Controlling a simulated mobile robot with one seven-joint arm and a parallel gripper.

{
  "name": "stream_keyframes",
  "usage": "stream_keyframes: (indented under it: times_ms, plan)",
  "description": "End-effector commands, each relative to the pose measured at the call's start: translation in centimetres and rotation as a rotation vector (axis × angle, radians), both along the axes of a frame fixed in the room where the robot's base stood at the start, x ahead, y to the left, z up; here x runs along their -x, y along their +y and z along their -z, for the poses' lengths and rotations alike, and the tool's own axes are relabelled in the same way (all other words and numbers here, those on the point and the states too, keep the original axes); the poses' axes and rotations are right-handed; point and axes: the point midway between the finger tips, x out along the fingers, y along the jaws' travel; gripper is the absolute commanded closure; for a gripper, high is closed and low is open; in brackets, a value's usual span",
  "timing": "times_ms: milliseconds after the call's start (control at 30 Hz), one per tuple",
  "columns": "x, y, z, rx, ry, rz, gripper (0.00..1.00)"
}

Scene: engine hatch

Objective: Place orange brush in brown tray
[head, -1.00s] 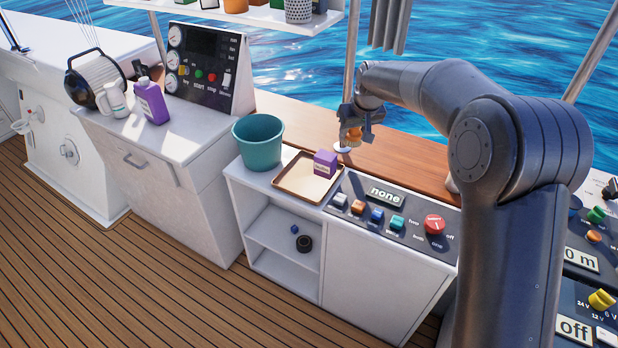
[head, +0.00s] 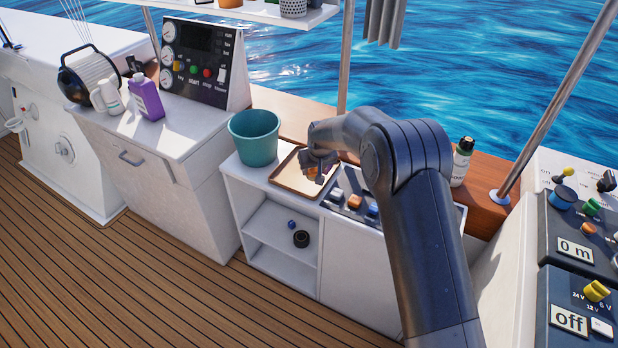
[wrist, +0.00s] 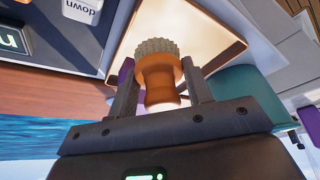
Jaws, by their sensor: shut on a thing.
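My gripper (head: 318,170) is over the brown tray (head: 284,184) in the head view. It is shut on the orange brush (wrist: 160,80), whose handle sits between the two fingers in the wrist view. The brush's pale bristles face away from the gripper, toward the tray's cream floor (wrist: 205,45). The brush appears to be above the tray; the gap between bristles and tray floor is hard to judge. In the head view my gripper and arm hide most of the brush and part of the tray.
A teal bucket (head: 254,140) stands left of the tray, close to it. A control panel with buttons (head: 352,203) lies right of the tray. A bottle (head: 462,162) stands further right.

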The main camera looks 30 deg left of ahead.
Motion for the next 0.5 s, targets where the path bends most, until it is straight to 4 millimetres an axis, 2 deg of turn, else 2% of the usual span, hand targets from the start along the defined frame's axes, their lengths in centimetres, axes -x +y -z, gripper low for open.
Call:
stream_keyframes:
  times_ms: [133, 267, 500]
  plan:
    - [0.3, 1.5, 0.9, 0.000, 0.000, -0.001, 0.78]
    - [0.3, 1.7, 1.5, 0.000, 0.001, 0.001, 0.78]
    - [0.3, 1.6, 4.8, 0.001, 0.002, 0.001, 0.78]
